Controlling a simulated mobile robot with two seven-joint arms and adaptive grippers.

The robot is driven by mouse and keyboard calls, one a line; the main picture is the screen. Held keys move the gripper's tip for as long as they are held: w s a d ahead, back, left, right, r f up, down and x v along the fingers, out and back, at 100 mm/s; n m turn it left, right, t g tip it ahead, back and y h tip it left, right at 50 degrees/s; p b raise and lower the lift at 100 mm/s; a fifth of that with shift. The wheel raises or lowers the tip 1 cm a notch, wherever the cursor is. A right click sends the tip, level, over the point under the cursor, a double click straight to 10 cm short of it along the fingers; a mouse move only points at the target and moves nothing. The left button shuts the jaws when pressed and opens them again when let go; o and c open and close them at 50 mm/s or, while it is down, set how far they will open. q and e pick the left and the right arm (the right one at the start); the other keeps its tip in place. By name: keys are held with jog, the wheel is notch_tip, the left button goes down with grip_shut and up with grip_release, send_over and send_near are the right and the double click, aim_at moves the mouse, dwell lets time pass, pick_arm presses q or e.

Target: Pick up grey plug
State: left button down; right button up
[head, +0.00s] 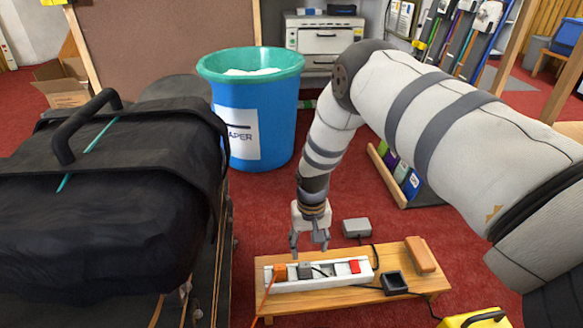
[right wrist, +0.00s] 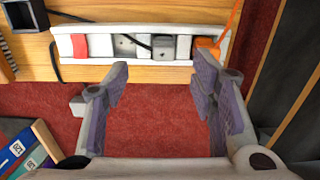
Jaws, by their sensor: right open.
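The grey plug (head: 305,271) sits in a white power strip (head: 338,279) on a low wooden bench, with an orange plug (head: 279,272) beside it on the left. My right gripper (head: 309,247) hangs just above the strip, near the grey plug, open and empty. In the right wrist view the grey plug (right wrist: 163,47) shows beyond the gap between the open fingers (right wrist: 162,88), apart from them. A dark cord runs from it across the strip. The orange plug (right wrist: 205,52) is close on its right there. My left gripper is out of view.
The wooden bench (head: 425,282) also bears a black open box (head: 394,283) and a brown block (head: 420,254). A grey box (head: 356,228) is behind it. A blue bin (head: 265,125) stands farther back. A black bag (head: 110,215) fills the left.

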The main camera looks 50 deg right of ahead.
aim_at(305, 264)
jog(key=shift+w+d+f, duration=0.3)
jog(key=shift+w+d, duration=0.1)
jog(key=shift+w, duration=0.2)
notch_tip(305, 264, down, 11)
jog(key=b, duration=0.6)
jog(key=shift+w+a+f, duration=0.1)
jog(key=shift+a+f, duration=0.05)
jog(key=shift+r, duration=0.2)
jog(key=shift+c, duration=0.8)
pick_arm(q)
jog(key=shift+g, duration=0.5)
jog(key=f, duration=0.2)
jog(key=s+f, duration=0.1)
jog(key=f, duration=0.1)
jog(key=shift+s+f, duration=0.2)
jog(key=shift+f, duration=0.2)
pick_arm(e)
jog(key=c, duration=0.9)
